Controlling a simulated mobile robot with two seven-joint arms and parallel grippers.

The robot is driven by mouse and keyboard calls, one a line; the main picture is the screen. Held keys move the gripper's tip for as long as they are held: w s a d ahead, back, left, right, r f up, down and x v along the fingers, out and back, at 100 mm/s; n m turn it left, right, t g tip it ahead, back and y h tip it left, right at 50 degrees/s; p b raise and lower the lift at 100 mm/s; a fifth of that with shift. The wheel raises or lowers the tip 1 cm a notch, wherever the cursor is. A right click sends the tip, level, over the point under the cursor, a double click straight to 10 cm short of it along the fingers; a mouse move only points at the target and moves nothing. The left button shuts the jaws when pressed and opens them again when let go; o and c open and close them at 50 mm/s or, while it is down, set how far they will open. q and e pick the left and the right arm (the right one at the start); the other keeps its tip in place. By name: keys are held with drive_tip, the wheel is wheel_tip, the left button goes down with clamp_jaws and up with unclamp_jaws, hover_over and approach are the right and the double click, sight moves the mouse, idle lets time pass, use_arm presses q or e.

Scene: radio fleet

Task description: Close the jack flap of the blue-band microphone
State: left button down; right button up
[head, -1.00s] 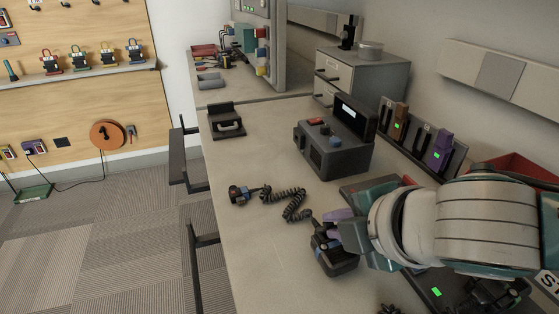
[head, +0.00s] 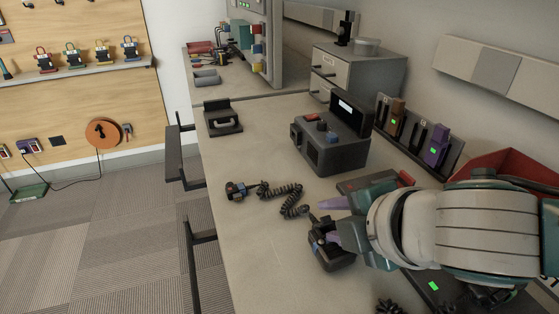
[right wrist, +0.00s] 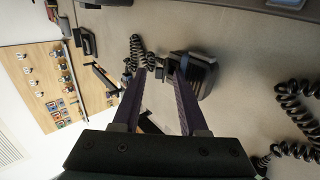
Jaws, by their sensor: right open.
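A dark, boxy handheld microphone (head: 334,258) lies on the bench at lower centre in the head view; a trace of blue shows on its left side. It also shows in the right wrist view (right wrist: 201,76), partly behind one finger. The state of its jack flap is too small and too covered to tell. A coiled black cord (head: 293,203) runs from near it to a small dark plug end (head: 236,191) with a blue part. My right gripper (head: 333,220) is open and empty, its purple fingers spread, one overlapping the microphone's top edge. My left gripper is not in view.
A grey radio set (head: 330,146) stands behind the microphone. A charger rack (head: 417,135) with orange and purple units is at the back right, near a red bin (head: 510,163). A black cradle (head: 222,119) sits further left. The bench front left is clear.

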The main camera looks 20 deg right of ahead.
drive_tip(key=shift+r, duration=0.1)
drive_tip(key=shift+s+r, duration=0.25)
drive_tip(key=p+v, duration=0.3)
drive_tip(key=v, duration=0.6)
drive_tip(key=shift+d, duration=0.1)
